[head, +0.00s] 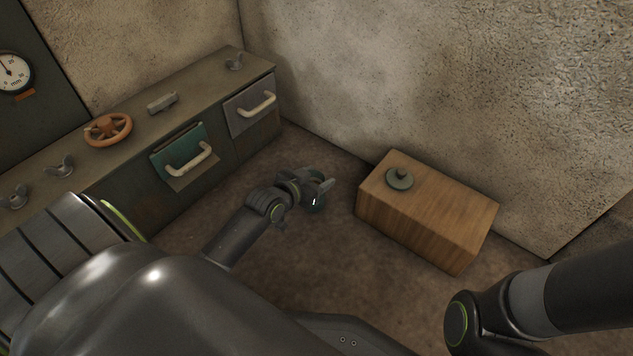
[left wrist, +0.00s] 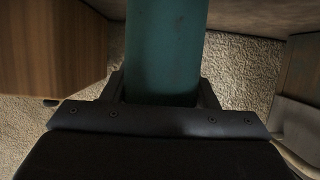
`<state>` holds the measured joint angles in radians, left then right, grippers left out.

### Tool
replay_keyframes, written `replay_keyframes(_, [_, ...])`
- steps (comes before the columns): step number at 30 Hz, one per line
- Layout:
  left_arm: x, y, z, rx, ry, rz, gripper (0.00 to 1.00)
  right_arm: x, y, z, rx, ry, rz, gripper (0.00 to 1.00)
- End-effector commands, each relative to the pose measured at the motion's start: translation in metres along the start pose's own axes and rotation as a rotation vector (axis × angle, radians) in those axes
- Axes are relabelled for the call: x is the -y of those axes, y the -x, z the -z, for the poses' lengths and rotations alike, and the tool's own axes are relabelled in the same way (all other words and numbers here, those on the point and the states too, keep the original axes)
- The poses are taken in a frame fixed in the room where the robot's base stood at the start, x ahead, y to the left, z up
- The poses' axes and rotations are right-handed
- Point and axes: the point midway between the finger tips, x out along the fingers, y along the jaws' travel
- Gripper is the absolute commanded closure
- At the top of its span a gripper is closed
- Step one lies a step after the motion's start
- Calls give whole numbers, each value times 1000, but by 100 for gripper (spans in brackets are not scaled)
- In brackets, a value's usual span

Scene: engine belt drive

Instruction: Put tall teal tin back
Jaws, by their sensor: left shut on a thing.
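The tall teal tin (left wrist: 165,50) fills the middle of the left wrist view, between the two fingers of my left gripper (left wrist: 163,95). My left gripper (head: 318,191) is shut on it. In the head view the gripper is over the floor between the cabinet and the wooden box, and it hides most of the tin; only a bit of teal shows beside it.
A wooden box (head: 430,229) stands by the wall with a round green-grey lid-like piece (head: 400,181) on top. The long cabinet (head: 246,73) has a teal drawer (head: 178,143) and a grey drawer (head: 248,103). An orange handwheel (head: 108,130) and wing nuts lie on top.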

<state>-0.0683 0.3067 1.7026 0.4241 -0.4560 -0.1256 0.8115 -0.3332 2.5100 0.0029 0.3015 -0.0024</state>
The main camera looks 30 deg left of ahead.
Motion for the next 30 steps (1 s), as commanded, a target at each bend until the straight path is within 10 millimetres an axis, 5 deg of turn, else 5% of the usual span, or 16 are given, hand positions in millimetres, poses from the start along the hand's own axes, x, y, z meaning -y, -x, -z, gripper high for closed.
replay_keyframes(10, [0,-1,-1,-3,0,-1,100,0,-1,0,0,0,0,19])
replay_keyframes(11, [0,-1,-2,0,0,0,44,0,-1,0,0,0,0,19])
replay_keyframes(15, [0,-1,-2,-1,0,0,26,0,-1,0,0,0,0,19])
replay_keyframes(26, [0,0,2,-2,-1,0,25,0,-1,0,-2,0,0,19])
replay_keyframes(30, [0,16,4,2,-1,0,25,2,-13,-6,-1,0,0,19])
